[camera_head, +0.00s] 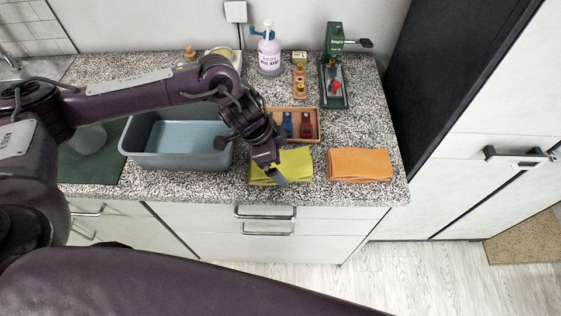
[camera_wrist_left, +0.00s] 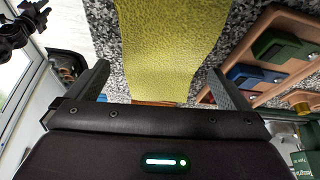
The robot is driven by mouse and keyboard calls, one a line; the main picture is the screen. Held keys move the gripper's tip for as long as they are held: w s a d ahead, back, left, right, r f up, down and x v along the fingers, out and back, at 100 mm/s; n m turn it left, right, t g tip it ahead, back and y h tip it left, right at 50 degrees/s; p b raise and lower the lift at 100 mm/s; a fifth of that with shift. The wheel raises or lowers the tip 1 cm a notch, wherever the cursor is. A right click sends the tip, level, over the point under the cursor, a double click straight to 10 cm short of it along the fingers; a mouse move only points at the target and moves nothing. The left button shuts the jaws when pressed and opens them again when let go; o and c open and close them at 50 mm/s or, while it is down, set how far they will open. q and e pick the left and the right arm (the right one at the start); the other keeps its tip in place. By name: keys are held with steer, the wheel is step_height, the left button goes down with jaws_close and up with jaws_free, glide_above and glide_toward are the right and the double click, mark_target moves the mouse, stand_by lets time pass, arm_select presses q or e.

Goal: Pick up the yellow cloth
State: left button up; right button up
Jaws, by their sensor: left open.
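The yellow cloth (camera_head: 294,163) lies folded on the speckled counter near its front edge, left of an orange folded cloth (camera_head: 359,164). My left gripper (camera_head: 277,178) is above the yellow cloth and hides part of it. In the left wrist view the yellow cloth (camera_wrist_left: 165,40) fills the top middle. There my left gripper (camera_wrist_left: 160,72) has one finger at each side, well apart, with nothing held between them. I cannot tell exactly how far the fingertips are from the cloth. My right gripper is not in view.
A wooden tray (camera_head: 318,133) with blue and red items stands just behind the yellow cloth. A grey-blue basin (camera_head: 175,160) is to the left. A lilac bottle (camera_head: 269,50) and a green tool stand (camera_head: 333,75) are farther back. The counter between the two cloths is bare.

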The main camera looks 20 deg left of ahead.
arm_select(q)
steer(key=shift+x, duration=1.1)
steer(key=c, duration=1)
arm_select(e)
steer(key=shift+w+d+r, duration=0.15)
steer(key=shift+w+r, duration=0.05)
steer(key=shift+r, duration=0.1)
arm_select(q)
steer(key=shift+r, duration=0.1)
steer(key=shift+c, duration=0.2)
